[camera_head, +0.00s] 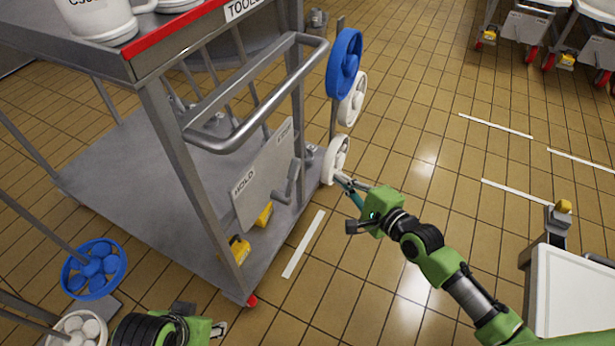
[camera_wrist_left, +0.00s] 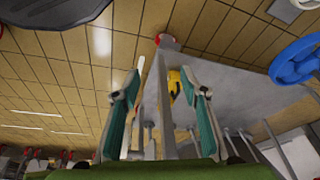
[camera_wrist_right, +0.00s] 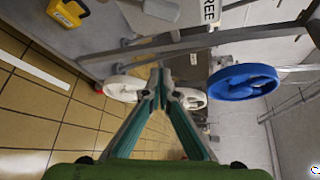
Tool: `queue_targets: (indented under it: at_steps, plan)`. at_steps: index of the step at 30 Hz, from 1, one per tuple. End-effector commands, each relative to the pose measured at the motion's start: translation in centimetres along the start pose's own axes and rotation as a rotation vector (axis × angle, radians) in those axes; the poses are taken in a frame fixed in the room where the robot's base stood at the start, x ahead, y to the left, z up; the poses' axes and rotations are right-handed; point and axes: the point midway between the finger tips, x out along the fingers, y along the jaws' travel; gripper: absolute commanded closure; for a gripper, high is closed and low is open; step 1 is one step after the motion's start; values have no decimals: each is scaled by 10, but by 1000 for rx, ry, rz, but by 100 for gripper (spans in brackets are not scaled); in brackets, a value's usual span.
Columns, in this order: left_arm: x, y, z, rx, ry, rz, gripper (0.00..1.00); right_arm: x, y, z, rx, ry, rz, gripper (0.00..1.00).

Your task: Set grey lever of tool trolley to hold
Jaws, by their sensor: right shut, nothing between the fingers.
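The tool trolley (camera_head: 170,95) stands left of centre in the head view. A grey plate (camera_head: 262,170) low on its end carries the word HOLD at its left end and a second label at its right end. The grey lever (camera_head: 291,182) is mounted near the plate's right side, nearer the second label. The right wrist view shows a label (camera_wrist_right: 210,12) ending in REE, with part of the grey lever (camera_wrist_right: 161,9) beside it. My right gripper (camera_head: 346,183) is shut and empty, right of the lever and apart from it. My left gripper (camera_wrist_left: 163,95) is open and empty.
White wheels (camera_head: 335,160) and a blue wheel (camera_head: 344,63) stick out beside the trolley's right side, close to my right gripper. A blue wheel (camera_head: 94,269) stands at lower left.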

Motion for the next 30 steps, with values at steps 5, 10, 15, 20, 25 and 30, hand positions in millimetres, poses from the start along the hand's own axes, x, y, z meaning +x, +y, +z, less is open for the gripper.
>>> queue_targets:
  at_steps: [5,10,15,20,25,30]
  plan:
    - [-7,0,2,-1,7,-1,60,2,-6,10,52,-33,-23,100]
    - [-9,0,2,-1,7,-2,60,1,-9,11,58,-35,-24,100]
    - [-8,0,2,-1,8,-2,60,2,-8,11,57,-34,-24,100]
    - [-4,0,3,-1,8,-1,60,13,-8,10,58,-34,-25,100]
    - [3,1,-9,1,60,1,60,39,-8,11,56,-34,-26,100]
    - [5,6,-47,6,210,8,60,62,-8,12,56,-34,-25,100]
